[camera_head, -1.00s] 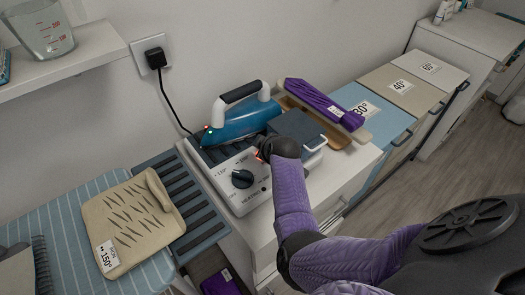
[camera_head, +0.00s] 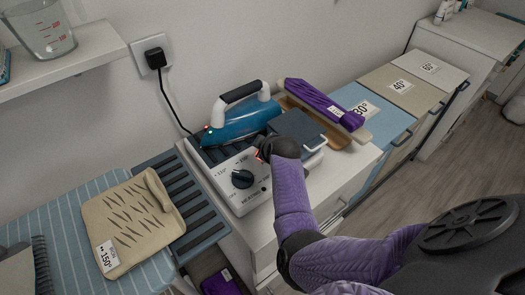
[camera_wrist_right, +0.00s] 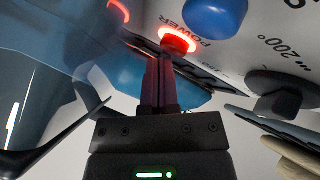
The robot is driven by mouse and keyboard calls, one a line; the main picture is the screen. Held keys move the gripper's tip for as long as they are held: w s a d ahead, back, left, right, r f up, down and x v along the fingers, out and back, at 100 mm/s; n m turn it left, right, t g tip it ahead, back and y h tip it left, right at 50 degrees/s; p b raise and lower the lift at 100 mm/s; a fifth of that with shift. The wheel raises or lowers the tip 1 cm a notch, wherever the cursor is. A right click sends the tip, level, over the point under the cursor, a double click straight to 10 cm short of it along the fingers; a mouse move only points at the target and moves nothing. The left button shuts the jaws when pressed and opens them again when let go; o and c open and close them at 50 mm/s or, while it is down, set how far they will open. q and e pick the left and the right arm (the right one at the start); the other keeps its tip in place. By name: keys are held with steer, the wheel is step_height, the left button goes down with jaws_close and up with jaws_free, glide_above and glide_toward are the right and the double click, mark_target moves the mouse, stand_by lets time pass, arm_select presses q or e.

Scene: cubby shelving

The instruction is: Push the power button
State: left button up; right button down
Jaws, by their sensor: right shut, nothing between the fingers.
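The power button (camera_wrist_right: 178,41) glows red beside the word POWER on the white control panel in the right wrist view. My right gripper (camera_wrist_right: 158,62) is shut and empty, its fingertips very close to the button; I cannot tell whether they touch. In the head view the white heating unit (camera_head: 222,185) has a black dial (camera_head: 242,179), and my purple right arm reaches across to its right side. That arm hides the gripper and most of the button area, with a small red glow at its edge. My left gripper is not in view.
A blue iron (camera_head: 240,122) stands behind the control panel, its black cord running to a wall plug (camera_head: 155,58). A purple cloth (camera_head: 318,100) lies on a wooden board at the back right. A beige pad (camera_head: 130,225) lies on the striped ironing board (camera_head: 70,210).

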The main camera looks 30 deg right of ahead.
steer(key=shift+f, duration=0.45)
steer(key=shift+r+p, duration=0.45)
steer(key=shift+r, duration=0.05)
steer(key=shift+f, duration=0.1)
step_height(320, 180, up, 6)
steer(key=p, duration=0.6)
steer(key=shift+r+p, duration=0.25)
steer(key=shift+p, duration=0.05)
steer(key=shift+f, duration=0.2)
